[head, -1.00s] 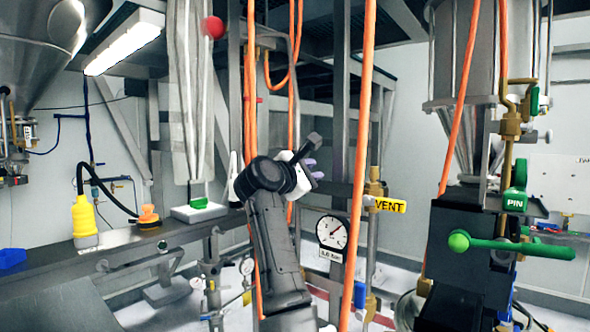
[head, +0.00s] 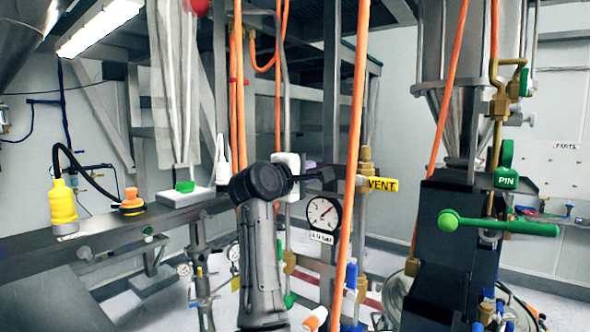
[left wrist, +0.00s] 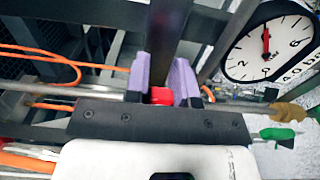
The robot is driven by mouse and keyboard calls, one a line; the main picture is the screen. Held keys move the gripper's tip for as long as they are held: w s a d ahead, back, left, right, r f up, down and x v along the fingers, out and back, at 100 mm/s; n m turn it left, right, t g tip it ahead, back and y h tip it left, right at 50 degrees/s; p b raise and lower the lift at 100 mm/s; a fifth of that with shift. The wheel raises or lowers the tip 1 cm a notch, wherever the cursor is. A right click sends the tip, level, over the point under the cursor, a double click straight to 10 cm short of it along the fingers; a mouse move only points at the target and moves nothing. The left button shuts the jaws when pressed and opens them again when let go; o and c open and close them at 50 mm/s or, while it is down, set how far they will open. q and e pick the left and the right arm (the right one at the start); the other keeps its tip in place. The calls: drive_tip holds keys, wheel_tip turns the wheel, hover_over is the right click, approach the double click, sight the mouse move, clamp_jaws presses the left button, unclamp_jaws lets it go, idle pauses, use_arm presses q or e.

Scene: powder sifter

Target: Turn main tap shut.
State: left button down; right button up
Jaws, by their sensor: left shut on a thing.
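My left gripper (head: 313,168) is in front of the steel pipework, just above the round pressure gauge (head: 323,213) and left of the yellow VENT handle (head: 383,184). In the left wrist view its two purple fingers (left wrist: 164,85) are close together on a small red piece (left wrist: 161,96), which looks like part of a tap handle. Most of that piece is hidden by the fingers and gripper body. No label marks the main tap. The gauge also shows at the upper right of the left wrist view (left wrist: 270,45). My right gripper is not in view.
An orange hose (head: 355,150) hangs just right of the gripper. A green PIN tag (head: 507,180) and a long green lever (head: 510,228) are at the right.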

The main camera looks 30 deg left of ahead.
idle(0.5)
use_arm(q)
drive_tip(key=c, duration=1)
unclamp_jaws()
drive_tip(key=shift+o, duration=0.2)
drive_tip(key=shift+f, duration=0.1)
drive_tip(key=s+a+b, duration=0.1)
drive_tip(key=s+b, duration=0.3)
drive_tip(key=s, duration=0.9)
drive_tip(key=shift+s, duration=0.4)
